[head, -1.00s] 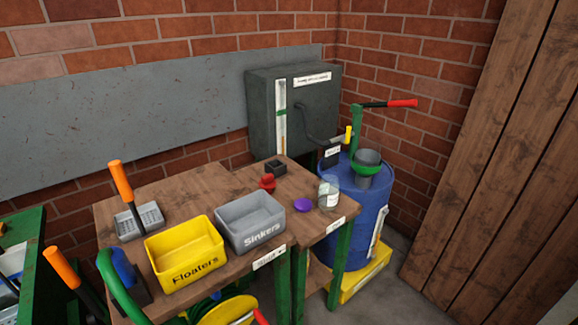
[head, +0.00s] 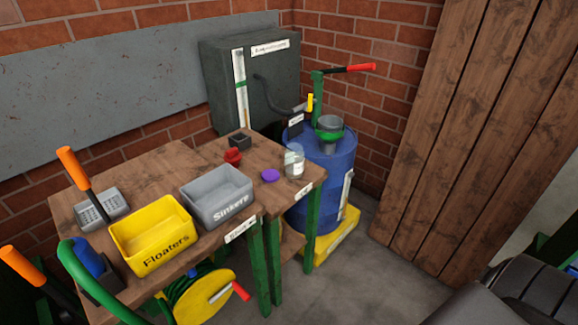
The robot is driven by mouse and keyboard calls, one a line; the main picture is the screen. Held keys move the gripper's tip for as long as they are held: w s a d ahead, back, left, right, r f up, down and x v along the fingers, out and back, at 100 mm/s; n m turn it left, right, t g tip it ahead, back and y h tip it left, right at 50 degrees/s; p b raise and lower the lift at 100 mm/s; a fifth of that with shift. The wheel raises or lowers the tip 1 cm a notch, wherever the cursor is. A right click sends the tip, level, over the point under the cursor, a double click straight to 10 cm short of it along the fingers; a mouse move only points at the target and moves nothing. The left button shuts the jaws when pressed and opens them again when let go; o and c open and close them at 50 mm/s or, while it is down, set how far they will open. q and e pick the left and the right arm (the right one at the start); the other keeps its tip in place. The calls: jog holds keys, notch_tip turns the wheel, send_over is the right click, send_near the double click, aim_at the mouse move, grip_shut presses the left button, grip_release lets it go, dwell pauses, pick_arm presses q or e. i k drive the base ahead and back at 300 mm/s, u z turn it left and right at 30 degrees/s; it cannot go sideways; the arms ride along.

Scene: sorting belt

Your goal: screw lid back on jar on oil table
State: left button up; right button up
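A clear glass jar (head: 294,161) stands upright near the right end of the wooden oil table (head: 262,149). Its top looks uncovered. Neither of my grippers shows in the head view.
A red object (head: 233,156) and a small dark box (head: 240,141) sit behind the lid. Grey Sinkers (head: 217,199) and yellow Floaters (head: 152,236) bins stand left. A blue drum (head: 325,180) with a hand pump stands right. A dark rounded shape (head: 530,285) fills the lower right corner.

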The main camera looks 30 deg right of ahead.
aim_at(294, 154)
jog(key=z, duration=1.8)
jog(key=i, duration=1.05)
jog(key=u, duration=2.55)
